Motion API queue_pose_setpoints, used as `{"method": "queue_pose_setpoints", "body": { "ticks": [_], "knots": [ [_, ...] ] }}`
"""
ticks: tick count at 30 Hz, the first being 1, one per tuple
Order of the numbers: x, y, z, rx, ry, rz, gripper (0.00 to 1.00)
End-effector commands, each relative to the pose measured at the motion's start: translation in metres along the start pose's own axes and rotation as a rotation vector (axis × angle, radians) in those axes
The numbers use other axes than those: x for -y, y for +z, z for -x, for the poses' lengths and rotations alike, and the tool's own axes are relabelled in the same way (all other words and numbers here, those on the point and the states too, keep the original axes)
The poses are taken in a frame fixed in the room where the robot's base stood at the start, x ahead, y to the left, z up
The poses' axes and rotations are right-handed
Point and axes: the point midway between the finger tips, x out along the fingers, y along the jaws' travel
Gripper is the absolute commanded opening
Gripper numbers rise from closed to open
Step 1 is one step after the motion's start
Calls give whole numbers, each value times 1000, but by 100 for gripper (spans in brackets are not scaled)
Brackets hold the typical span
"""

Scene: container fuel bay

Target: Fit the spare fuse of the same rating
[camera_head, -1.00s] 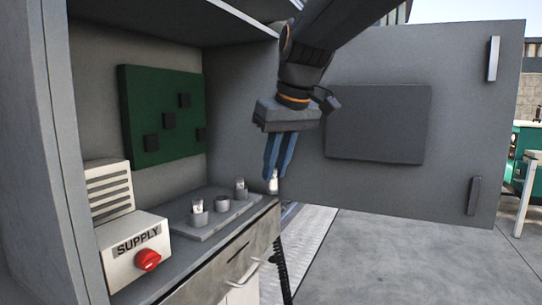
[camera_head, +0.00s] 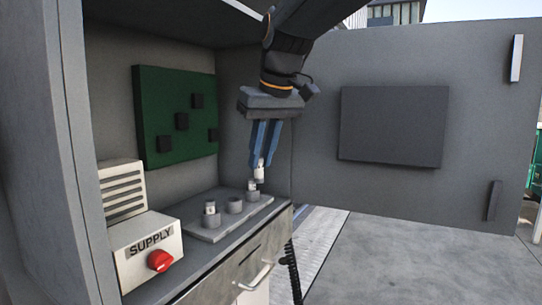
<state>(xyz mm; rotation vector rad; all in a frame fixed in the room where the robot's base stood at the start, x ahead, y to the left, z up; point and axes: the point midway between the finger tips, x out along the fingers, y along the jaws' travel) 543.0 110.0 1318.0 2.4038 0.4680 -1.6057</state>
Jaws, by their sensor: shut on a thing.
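My gripper (camera_head: 260,160) points down and is shut on a small white fuse (camera_head: 259,173), which hangs upright from the blue fingertips. The fuse is above the right end of a grey fuse base (camera_head: 222,223) on the cabinet shelf. The base has three round holders in a row. The left holder (camera_head: 211,221) has a white fuse (camera_head: 210,208) standing in it. The middle holder (camera_head: 234,205) shows no fuse. The right holder (camera_head: 252,196) has a fuse (camera_head: 252,184) in it, close below the held fuse in the picture. The ratings are too small to read.
A white box marked SUPPLY with a red knob (camera_head: 160,261) stands at the shelf's front left. A vented box (camera_head: 121,190) is behind it. A green panel (camera_head: 180,115) with dark blocks is on the back wall. The open cabinet door (camera_head: 470,120) stands right of my arm.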

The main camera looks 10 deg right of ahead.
Motion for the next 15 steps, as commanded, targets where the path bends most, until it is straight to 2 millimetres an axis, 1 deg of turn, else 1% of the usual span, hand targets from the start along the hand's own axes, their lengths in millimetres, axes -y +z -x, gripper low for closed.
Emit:
{"method": "queue_pose_setpoints", "body": {
  "ticks": [15],
  "knots": [
    [24, -38, -16, 0, 0, 2, 0]
  ]
}}
